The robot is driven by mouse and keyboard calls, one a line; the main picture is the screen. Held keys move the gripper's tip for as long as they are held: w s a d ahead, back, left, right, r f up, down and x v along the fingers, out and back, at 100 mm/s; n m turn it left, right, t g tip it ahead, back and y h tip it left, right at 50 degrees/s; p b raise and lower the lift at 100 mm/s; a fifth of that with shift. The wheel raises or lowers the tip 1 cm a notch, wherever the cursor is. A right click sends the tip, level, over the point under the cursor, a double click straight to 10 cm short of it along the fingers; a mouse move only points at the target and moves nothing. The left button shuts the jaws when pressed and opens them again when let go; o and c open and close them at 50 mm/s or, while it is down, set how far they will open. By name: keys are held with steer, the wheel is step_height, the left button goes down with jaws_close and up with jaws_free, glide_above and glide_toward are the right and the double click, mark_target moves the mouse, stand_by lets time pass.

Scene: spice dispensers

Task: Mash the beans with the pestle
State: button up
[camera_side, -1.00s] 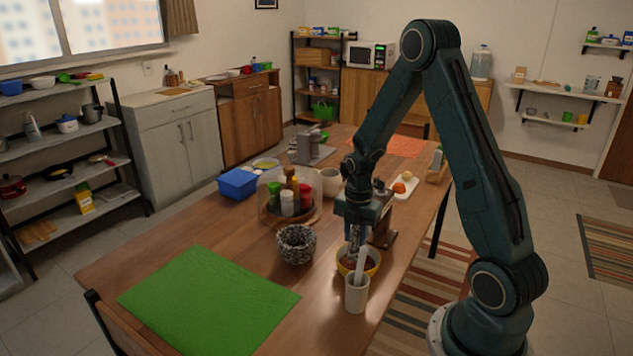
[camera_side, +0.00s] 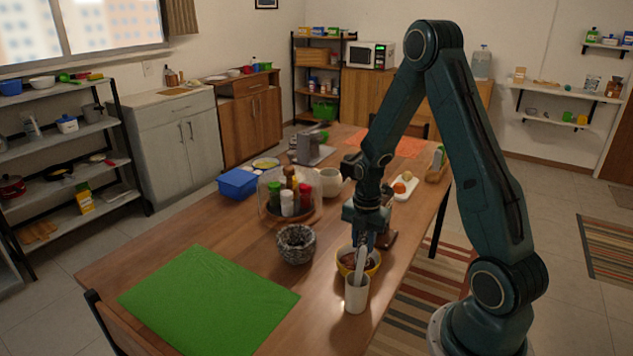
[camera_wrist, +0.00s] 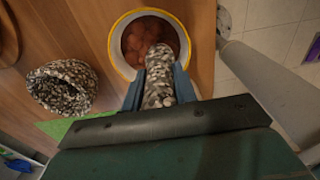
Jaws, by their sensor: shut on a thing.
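The beans (camera_wrist: 150,38) are reddish brown and lie in a yellow bowl with a pale inside (camera_side: 376,270); the bowl's rim (camera_wrist: 115,52) also shows at the top of the wrist view. My gripper (camera_wrist: 159,85) is shut on the pestle (camera_wrist: 159,92), a speckled grey stone rod between its blue fingers. The pestle's far end reaches over the bowl's near rim to the beans; I cannot tell whether it touches them. In the side view my gripper (camera_side: 362,238) is just above the bowl, and the pestle is mostly hidden there.
A speckled stone mortar (camera_side: 296,245) stands left of the bowl. A white cup (camera_side: 356,297) with a pale utensil (camera_side: 362,266) stands close in front of the bowl. A spice rack (camera_side: 288,205) is behind the mortar. A green mat (camera_side: 208,305) covers the front left, clear of objects.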

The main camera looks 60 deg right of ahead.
steer(key=shift+f, duration=1.65)
steer(key=shift+r, duration=0.1)
steer(key=shift+r, duration=2.15)
steer(key=shift+w+d, duration=0.4)
steer(key=shift+d, duration=0.25)
steer(key=shift+w+d, duration=0.35)
steer(key=shift+d, duration=0.25)
steer(key=shift+f, duration=0.15)
steer(key=shift+f, duration=2.15)
